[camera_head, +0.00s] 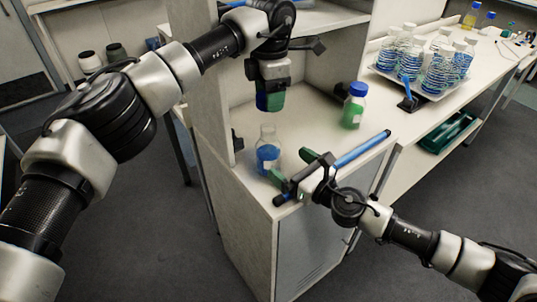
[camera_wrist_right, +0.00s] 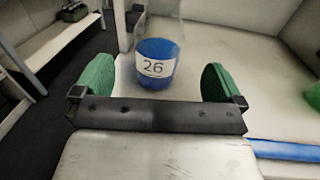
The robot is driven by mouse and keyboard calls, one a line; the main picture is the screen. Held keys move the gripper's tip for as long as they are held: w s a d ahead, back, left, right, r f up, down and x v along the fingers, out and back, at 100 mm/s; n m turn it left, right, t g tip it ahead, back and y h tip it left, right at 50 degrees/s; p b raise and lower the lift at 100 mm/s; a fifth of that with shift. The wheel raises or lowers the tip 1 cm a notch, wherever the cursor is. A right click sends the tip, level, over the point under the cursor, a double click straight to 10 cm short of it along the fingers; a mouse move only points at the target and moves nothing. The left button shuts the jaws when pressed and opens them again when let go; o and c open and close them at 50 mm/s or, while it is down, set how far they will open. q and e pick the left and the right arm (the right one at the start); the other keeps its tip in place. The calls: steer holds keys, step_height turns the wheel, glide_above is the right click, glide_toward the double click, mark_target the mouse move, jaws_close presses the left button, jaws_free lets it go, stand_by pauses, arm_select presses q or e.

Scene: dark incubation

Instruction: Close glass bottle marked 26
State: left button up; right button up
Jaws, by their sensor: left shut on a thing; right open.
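The glass bottle marked 26 (camera_head: 267,157) stands upright near the front left of the white counter. It holds blue liquid and its neck shows no cap. In the right wrist view the bottle (camera_wrist_right: 157,62) shows its label, with its neck out of frame. My left gripper (camera_head: 270,104) is above the bottle, shut on a blue thing that looks like the cap (camera_head: 262,102), partly hidden by the green fingers. My right gripper (camera_head: 293,167) is open. Its green pads are on either side of the bottle in the wrist view, apart from it.
A blue-capped bottle with green liquid (camera_head: 354,108) stands to the right on the counter. A long blue rod (camera_head: 361,150) lies by my right gripper. A tray of several blue-patterned flasks (camera_head: 432,92) is further right. A cabinet wall (camera_head: 209,75) rises behind left.

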mark_target(278, 156)
steer(key=x, duration=0.7)
steer(key=shift+c, duration=0.3)
steer(key=shift+s, duration=0.1)
steer(key=c, duration=1.3)
arm_select(q)
steer(key=shift+f, duration=2.5)
steer(key=shift+f, duration=0.9)
steer(key=shift+f, duration=0.55)
